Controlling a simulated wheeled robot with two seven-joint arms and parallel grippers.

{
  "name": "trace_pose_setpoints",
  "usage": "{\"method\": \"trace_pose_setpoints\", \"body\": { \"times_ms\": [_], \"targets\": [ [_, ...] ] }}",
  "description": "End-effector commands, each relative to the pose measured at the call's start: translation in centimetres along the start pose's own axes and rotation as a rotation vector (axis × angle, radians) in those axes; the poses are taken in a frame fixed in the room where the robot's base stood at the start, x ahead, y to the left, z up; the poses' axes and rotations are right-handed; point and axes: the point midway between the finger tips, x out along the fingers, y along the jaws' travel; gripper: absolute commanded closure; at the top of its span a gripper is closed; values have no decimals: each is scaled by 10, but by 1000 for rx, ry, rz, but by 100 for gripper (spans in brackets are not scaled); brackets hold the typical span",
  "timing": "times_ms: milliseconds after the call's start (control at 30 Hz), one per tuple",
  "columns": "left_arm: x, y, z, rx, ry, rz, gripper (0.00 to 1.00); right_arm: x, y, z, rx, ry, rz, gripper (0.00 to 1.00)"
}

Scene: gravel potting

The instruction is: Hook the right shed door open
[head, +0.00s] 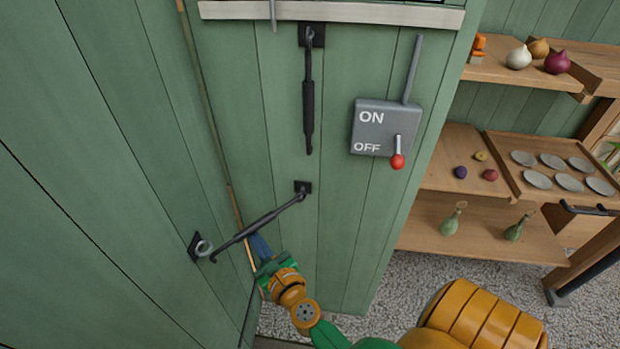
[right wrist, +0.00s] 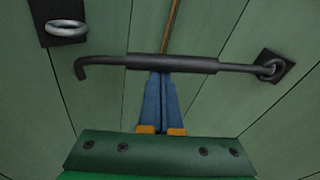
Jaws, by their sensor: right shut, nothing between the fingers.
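A black hook rod (head: 262,218) hangs from a plate (head: 303,187) on the green panel with the switch and slants down left. Its bent tip is close to a metal eye ring (head: 203,248) on the left green plank panel (head: 90,190). In the right wrist view the hook rod (right wrist: 175,62) spans left to right, and its tip is visibly apart from the eye ring (right wrist: 65,27). My right gripper (head: 258,246) is shut and empty, its blue fingertips (right wrist: 161,75) at the middle of the rod; I cannot tell whether they touch it. My left gripper is out of view.
A second black hook (head: 308,100) hangs straight down above. A grey switch box (head: 372,140) with a red-tipped lever is on the same panel. Wooden shelves (head: 480,240) with onions, discs and bottles stand at the right. Gravel (head: 390,300) covers the ground.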

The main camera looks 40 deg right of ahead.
Motion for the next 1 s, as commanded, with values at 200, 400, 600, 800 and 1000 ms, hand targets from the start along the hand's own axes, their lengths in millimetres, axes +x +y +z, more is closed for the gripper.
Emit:
{"method": "trace_pose_setpoints", "body": {
  "times_ms": [200, 400, 600, 800, 1000],
  "targets": [
    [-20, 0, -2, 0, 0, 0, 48, -2, -1, 21, 106, 0, 12, 100],
    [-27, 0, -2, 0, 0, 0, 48, -3, -2, 29, 102, 0, 11, 100],
    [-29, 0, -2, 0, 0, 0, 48, -4, -2, 32, 100, -1, 11, 100],
    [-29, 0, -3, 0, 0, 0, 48, -4, -2, 33, 99, -1, 11, 100],
    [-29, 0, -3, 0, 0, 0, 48, -3, -2, 33, 99, -2, 11, 100]
  ]
}}
